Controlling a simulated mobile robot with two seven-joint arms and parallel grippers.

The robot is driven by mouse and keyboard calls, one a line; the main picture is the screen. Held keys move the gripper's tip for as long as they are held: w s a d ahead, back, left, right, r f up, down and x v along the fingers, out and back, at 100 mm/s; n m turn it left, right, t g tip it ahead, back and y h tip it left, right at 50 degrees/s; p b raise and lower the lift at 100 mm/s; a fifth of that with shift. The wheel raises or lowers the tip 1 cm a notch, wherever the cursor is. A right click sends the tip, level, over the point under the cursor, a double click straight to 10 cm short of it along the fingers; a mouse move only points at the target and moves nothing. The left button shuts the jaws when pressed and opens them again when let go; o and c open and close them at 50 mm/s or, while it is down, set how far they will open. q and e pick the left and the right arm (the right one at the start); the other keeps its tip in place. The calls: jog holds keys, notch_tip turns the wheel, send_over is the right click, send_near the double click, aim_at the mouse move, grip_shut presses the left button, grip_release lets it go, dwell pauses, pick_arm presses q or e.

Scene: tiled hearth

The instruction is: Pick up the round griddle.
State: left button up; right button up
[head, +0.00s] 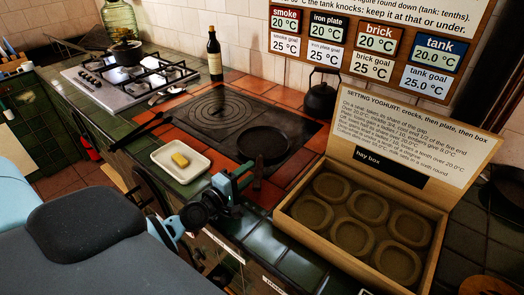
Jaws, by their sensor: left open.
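The round griddle (264,145) is a flat, dark disc lying on the black iron plate (290,119) of the hearth, right of the plate's ring pattern. A short dark piece, perhaps its handle, shows below its near edge, close to my gripper. My left gripper (246,177) is open, on the near side of the griddle above the front tiles. Whether its fingers are around that dark piece or only beside it I cannot tell. My right gripper is not in view.
A white dish (182,171) with a yellow block stands left of my gripper. An open hay box (282,215) with several round hollows stands at right. A black kettle (321,101), a dark bottle (214,57) and a gas hob (102,82) are farther back.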

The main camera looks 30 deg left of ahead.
aim_at(257, 164)
pick_arm(q)
jog(key=shift+w+d, duration=0.15)
jog(key=shift+w, duration=0.95)
jog(key=shift+w+d, duration=0.15)
jog(key=shift+w, duration=0.9)
grip_shut()
jog(key=shift+w+a+r, duration=0.1)
jog(key=shift+r, duration=0.1)
